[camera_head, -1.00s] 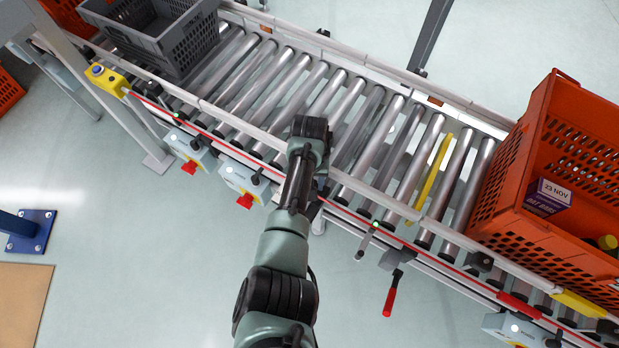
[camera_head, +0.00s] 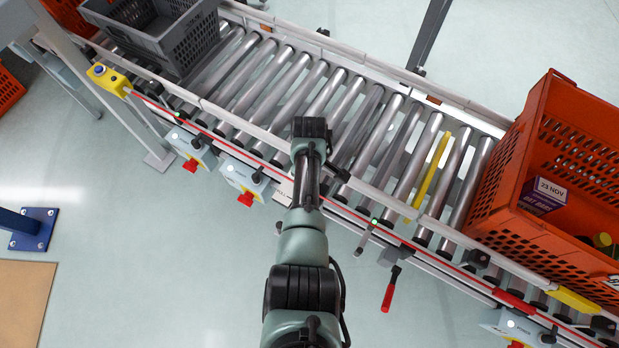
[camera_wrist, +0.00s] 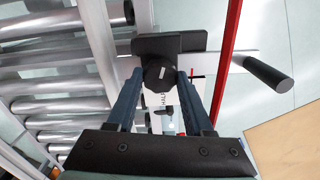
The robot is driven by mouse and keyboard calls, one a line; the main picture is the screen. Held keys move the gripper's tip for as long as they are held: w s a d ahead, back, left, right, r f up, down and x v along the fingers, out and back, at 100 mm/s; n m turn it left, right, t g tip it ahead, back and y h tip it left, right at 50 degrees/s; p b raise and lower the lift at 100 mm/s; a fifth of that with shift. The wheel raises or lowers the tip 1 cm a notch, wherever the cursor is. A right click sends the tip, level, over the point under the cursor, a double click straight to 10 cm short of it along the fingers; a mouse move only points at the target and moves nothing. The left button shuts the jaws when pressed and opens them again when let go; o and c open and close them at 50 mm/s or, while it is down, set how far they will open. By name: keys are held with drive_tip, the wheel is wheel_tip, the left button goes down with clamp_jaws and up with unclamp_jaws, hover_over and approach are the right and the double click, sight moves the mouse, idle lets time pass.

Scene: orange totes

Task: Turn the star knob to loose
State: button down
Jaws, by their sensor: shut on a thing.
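The black star knob (camera_wrist: 160,80) sits on a dark block in the upper middle of the wrist view, and a short pale mark shows on its face. My gripper (camera_wrist: 160,76) has its two dark fingers on either side of the knob, shut on it. A white label plate (camera_wrist: 154,121) with dark lettering and a red mark lies behind the fingers, partly covered. In the head view my arm hides the knob and the fingers.
A red rail (camera_wrist: 227,60) and a black cylindrical handle (camera_wrist: 268,73) lie right of the knob. Conveyor rollers (camera_head: 300,95) run beyond it. A grey crate (camera_head: 185,40) and an orange tote (camera_head: 530,225) stand on the conveyor. A red-handled lever (camera_head: 391,290) hangs at its front.

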drive_tip(key=shift+n, duration=1.7)
drive_tip(key=shift+a, duration=0.1)
drive_tip(key=shift+c, duration=1.4)
unclamp_jaws()
wheel_tip(320, 180, up, 13)
drive_tip(key=p, duration=0.4)
